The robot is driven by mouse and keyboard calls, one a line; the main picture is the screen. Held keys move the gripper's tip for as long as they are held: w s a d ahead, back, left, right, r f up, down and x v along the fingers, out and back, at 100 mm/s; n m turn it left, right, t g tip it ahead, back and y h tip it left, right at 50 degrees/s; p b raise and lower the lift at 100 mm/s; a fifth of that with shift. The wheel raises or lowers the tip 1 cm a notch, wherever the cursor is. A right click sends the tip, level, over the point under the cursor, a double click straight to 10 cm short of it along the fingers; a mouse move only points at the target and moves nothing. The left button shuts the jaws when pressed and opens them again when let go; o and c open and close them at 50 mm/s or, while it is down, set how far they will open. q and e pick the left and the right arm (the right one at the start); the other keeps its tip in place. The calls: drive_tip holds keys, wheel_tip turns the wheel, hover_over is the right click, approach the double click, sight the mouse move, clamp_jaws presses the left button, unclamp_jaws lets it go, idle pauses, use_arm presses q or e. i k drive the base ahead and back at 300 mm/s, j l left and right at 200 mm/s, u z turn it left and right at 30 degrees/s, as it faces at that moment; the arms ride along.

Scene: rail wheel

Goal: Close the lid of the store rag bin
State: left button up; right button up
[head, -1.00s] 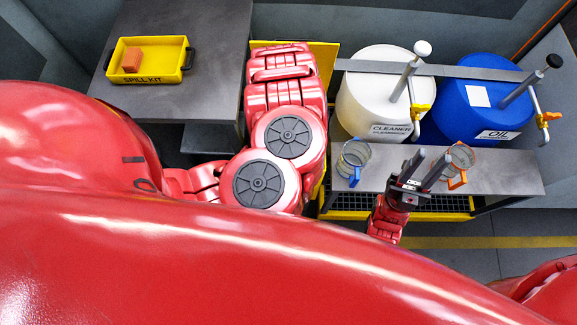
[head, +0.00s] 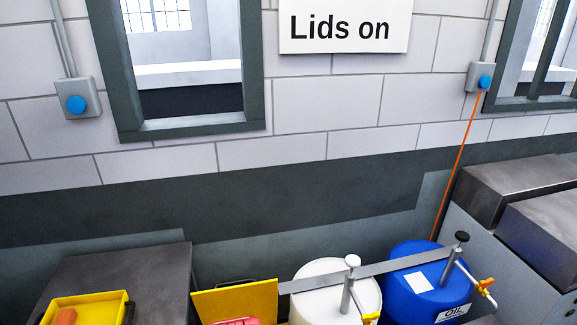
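A yellow panel (head: 240,303) stands raised at the bottom of the head view, between the dark table and the white drum; it looks like the open lid of the rag bin. The bin's body is below the frame's edge and hidden. Neither of my grippers shows in this view.
A yellow tray (head: 83,308) with an orange block (head: 65,317) sits on the dark table (head: 130,275) at left. A white drum (head: 325,300) and a blue oil drum (head: 425,290) stand right of the panel. A "Lids on" sign (head: 345,25) hangs above.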

sight(258, 298)
drive_tip(key=k, duration=1)
